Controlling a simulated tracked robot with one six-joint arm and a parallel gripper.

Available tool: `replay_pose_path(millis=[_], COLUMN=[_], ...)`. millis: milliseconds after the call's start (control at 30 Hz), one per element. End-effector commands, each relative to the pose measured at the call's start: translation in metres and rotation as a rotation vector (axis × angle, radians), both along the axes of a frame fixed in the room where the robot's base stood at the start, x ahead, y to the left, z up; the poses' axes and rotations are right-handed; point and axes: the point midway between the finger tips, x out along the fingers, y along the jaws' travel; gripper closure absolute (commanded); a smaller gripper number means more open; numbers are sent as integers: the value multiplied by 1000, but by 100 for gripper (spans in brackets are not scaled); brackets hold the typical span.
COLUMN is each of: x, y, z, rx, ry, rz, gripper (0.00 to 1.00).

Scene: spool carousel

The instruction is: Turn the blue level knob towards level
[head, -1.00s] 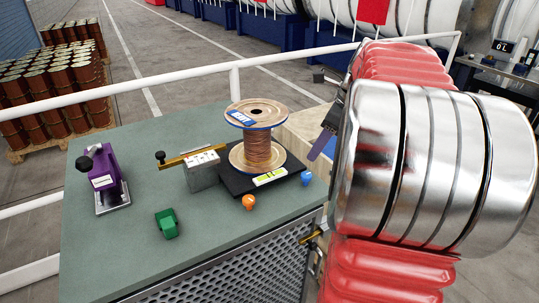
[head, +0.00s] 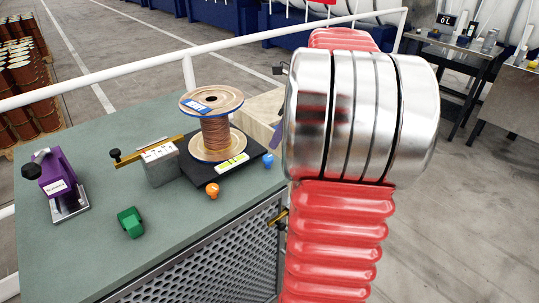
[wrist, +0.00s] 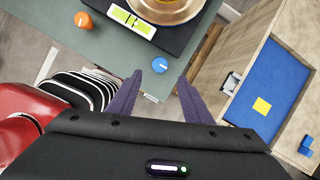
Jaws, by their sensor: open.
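The blue level knob (head: 268,161) stands at the near right corner of the black plate (head: 262,148) on the green bench. In the wrist view the blue knob (wrist: 160,66) lies just beyond and between the tips of my gripper (wrist: 160,77). The two purple fingers are apart with nothing between them. I cannot tell how far above the knob they are. A yellow-green spirit level (head: 232,164) lies along the plate's front edge; its bubble is too small to read surely. In the head view my red and silver arm hides most of the gripper.
A copper wire spool (head: 215,130) stands on the plate. An orange knob (head: 213,190) is at the plate's front corner. A grey block with a brass bar (head: 160,163), a green object (head: 131,222) and a purple device (head: 57,182) stand left. A wooden drawer (wrist: 272,95) is right.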

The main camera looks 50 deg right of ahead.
Motion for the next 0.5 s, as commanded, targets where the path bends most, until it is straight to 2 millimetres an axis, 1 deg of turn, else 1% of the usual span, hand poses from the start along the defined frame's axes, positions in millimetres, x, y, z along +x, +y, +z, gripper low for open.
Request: replay_pose_path(millis=[33,500], x=[3,29], y=[1,9], z=[-8,-73], rx=[2,1], ry=[2,1], rz=[1,2], gripper=[54,54])
